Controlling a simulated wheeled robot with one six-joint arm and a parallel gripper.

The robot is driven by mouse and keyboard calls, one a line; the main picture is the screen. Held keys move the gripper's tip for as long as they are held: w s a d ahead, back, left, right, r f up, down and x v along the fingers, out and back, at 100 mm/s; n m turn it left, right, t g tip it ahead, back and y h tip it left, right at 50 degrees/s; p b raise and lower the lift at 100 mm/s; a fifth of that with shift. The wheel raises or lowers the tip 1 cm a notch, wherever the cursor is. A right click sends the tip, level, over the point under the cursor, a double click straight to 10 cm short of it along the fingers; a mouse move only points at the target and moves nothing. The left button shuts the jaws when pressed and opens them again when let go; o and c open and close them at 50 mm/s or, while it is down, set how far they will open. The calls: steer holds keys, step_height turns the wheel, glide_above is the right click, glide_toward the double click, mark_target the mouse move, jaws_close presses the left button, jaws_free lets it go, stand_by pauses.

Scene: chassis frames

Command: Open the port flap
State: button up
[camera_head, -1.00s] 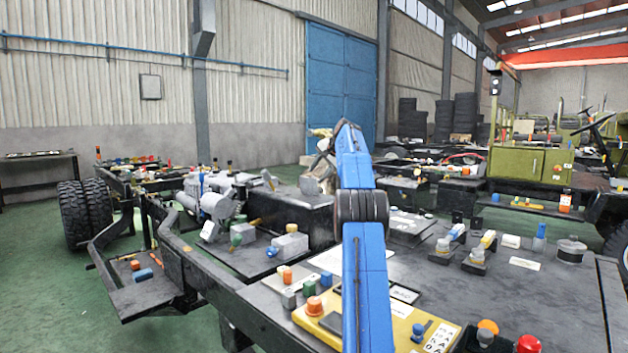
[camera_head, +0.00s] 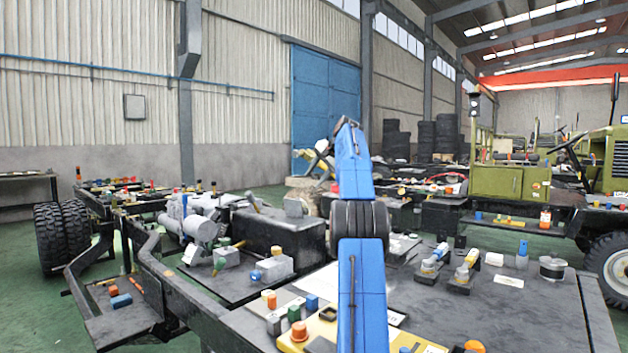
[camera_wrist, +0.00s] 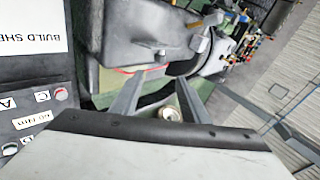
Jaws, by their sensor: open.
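I cannot make out the port flap with certainty in either view. My gripper (camera_wrist: 159,80) shows in the wrist view with its two grey fingers spread apart. Nothing is held between the fingertips. A small round metallic piece (camera_wrist: 171,113) shows between the finger bases. Beyond the fingers is a dark grey housing (camera_wrist: 150,35) with a thin red line along its lower edge; I cannot tell its distance. In the head view my blue arm rises in the centre and hides part of the bench behind it; the gripper is hard to make out there.
A dark chassis bench (camera_head: 470,310) fills the front right, with small parts on it. Grey machinery (camera_head: 200,225) stands to the left of my arm. A green vehicle (camera_head: 510,180) is at the right. Twin tires (camera_head: 62,235) stand at the left. Green floor is open at the left.

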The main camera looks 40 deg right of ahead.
steer(key=shift+c, duration=0.5)
steer(key=shift+w, duration=0.15)
steer(key=c, duration=0.5)
steer(key=w+a+t+h, duration=0.1)
steer(key=w, duration=0.5)
steer(key=w+a+m+t+h, duration=0.1)
steer(key=w+t, duration=0.1)
steer(key=w, duration=0.4)
steer(key=w+a+m+t+h, duration=0.1)
steer(key=w+t, duration=0.1)
steer(key=w, duration=0.4)
steer(key=shift+a+r, duration=0.15)
steer(key=shift+a, duration=0.1)
jaws_close()
steer(key=w+a+f+m+t+h, duration=0.1)
steer(key=w+a+f+m+h, duration=0.1)
steer(key=w+m+h, duration=0.25)
steer(key=m+g+h, duration=1.2)
steer(key=g, duration=0.1)
glide_toward(292, 203)
steer(key=shift+m+g+y, duration=0.25)
steer(key=shift+g, duration=0.15)
steer(key=d, duration=0.2)
steer(key=d+r, duration=0.1)
steer(key=d, duration=0.3)
steer(key=shift+w+d+r, duration=0.1)
steer(key=shift+w+r, duration=0.2)
steer(key=shift+w, duration=0.1)
